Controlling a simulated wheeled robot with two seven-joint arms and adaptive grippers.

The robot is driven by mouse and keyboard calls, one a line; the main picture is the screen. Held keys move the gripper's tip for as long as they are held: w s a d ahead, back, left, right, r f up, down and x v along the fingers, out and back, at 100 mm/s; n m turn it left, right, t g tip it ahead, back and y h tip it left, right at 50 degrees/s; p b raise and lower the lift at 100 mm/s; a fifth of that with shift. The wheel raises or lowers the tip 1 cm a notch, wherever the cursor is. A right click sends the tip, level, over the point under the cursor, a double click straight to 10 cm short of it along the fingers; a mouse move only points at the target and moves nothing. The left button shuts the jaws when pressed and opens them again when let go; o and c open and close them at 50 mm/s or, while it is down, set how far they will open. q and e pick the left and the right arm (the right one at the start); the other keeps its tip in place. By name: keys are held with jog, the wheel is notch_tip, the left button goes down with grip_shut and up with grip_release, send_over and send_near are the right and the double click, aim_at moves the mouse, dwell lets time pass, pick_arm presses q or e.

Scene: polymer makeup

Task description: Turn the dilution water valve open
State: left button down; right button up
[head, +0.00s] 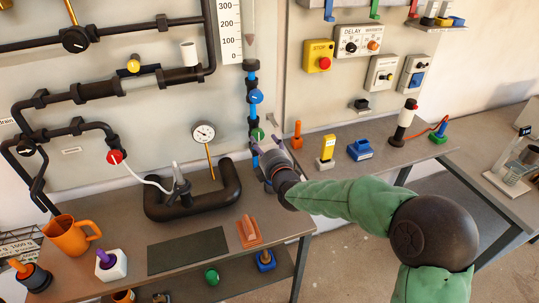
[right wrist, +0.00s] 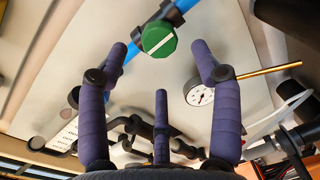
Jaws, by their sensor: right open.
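A vertical blue pipe (head: 252,112) on the wall panel carries a blue valve knob (head: 256,96) and, below it, a green valve knob (head: 257,134). No readable label shows which is the dilution water valve. My right gripper (head: 265,146) is just below and in front of the green knob, fingers towards the panel. In the right wrist view the green knob (right wrist: 158,39) shows a white stripe running diagonally. It sits beyond and between the spread purple fingers of my right gripper (right wrist: 160,60), apparently not touched. That gripper is open and empty. My left gripper is out of view.
A pressure gauge (head: 203,132) and a thick black U-shaped pipe (head: 195,205) stand left of my right gripper. An orange jug (head: 70,236) is on the bench at left. A yellow-handled block (head: 327,150) and an orange-handled item (head: 297,136) stand close to the right.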

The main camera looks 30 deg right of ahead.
jog(key=v, duration=0.5)
jog(key=shift+s+a, duration=0.1)
jog(key=shift+s, duration=0.1)
jog(key=shift+r, duration=0.1)
